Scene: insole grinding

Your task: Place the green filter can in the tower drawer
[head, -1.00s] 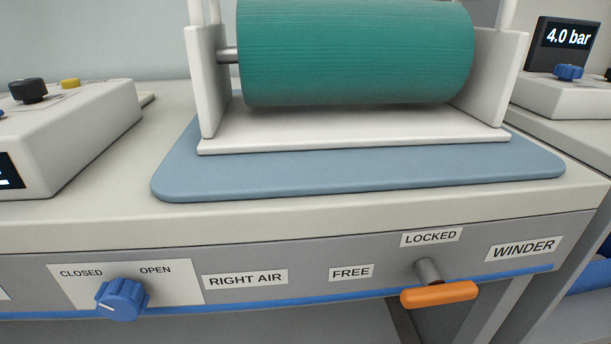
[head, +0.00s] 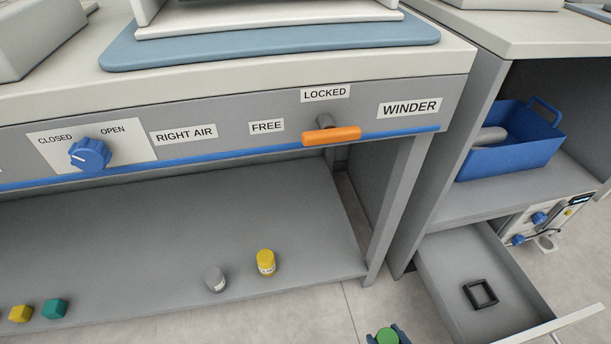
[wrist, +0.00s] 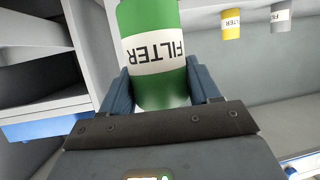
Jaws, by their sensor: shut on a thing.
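The green filter can (wrist: 155,85) has a white label reading FILTER. It sits between the two blue fingers of my gripper (wrist: 162,92), which is shut on it. In the head view the green can (head: 387,336) shows only its top at the bottom edge, with a finger on each side. The tower drawer (head: 440,262) stands open at the lower right, up and to the right of the can. A dark square frame (head: 480,294) lies on its floor. The can is outside the drawer, to its left in the head view.
A yellow can (head: 265,262) and a grey can (head: 214,279) stand on the low shelf (head: 150,235). A blue bin (head: 510,155) is in the tower above the drawer. The WINDER bench leg (head: 400,210) is left of the drawer.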

